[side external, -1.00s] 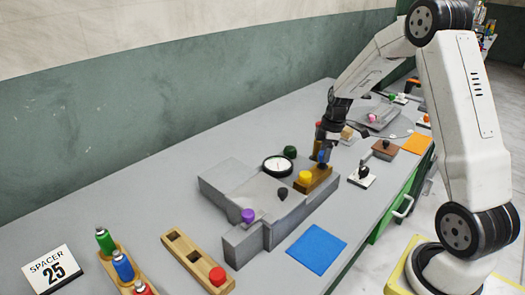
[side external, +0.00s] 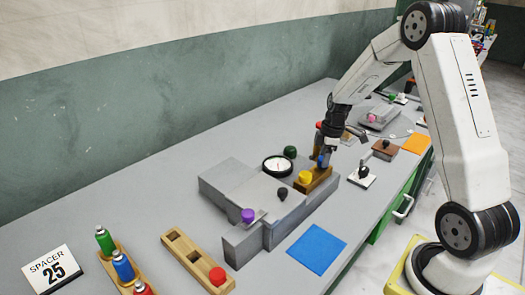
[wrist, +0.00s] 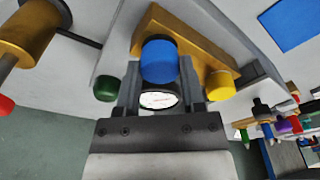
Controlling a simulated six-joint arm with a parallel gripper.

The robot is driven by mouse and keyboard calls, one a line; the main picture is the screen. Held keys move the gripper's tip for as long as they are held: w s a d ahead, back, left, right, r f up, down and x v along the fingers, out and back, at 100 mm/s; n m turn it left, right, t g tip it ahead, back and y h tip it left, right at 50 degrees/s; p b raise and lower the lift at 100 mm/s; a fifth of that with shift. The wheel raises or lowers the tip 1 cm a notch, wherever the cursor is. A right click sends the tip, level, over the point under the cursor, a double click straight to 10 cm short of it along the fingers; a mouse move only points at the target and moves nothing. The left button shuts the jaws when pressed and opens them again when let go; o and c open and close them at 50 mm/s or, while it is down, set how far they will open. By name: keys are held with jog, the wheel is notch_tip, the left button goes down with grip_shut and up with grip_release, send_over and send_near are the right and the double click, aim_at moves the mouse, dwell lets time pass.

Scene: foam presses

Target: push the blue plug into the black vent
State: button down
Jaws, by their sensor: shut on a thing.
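The blue plug (wrist: 158,62) is between my gripper's two fingers (wrist: 158,85) in the wrist view, in front of a brass-coloured block (wrist: 195,38). My gripper (side external: 324,157) is shut on it. In the side view the blue plug (side external: 322,162) is partly hidden by the fingers, at the block's far end (side external: 318,184). I cannot tell whether the plug is seated in the block or clear of it. A black knob-like piece (side external: 282,194) sits on the grey fixture; I cannot make out a black vent for certain.
A yellow plug (side external: 305,177) stands on the same block. A dial (side external: 277,166), a dark green knob (side external: 290,152) and a purple knob (side external: 247,215) are on or by the grey fixture (side external: 242,245). A wooden rack (side external: 192,256) lies nearer. A blue mat (side external: 316,249) lies flat.

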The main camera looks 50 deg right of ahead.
jog(key=shift+f, duration=0.25)
jog(key=shift+c, duration=0.5)
grip_release()
jog(key=shift+r, duration=0.15)
jog(key=shift+s+d+r, duration=0.15)
jog(key=shift+s+r, duration=0.05)
jog(key=shift+r, duration=1.7)
jog(key=shift+s+d+r, duration=0.1)
jog(key=shift+s+r, duration=0.05)
jog(key=shift+r, duration=1.7)
jog(key=shift+a, duration=0.1)
jog(key=s+a+f+m, duration=0.1)
jog(key=s+a+m, duration=0.1)
jog(key=a, duration=0.5)
jog(key=s+a+f+m+t, duration=0.1)
jog(key=s+a+m, duration=0.2)
jog(key=s+a, duration=0.2)
jog(key=s+a+f+m+h, duration=0.1)
jog(key=s+a+m, duration=0.2)
jog(key=a, duration=0.7)
jog(key=shift+s+a+f+t, duration=0.2)
jog(key=shift+s+a+t, duration=0.1)
jog(key=shift+a, duration=0.05)
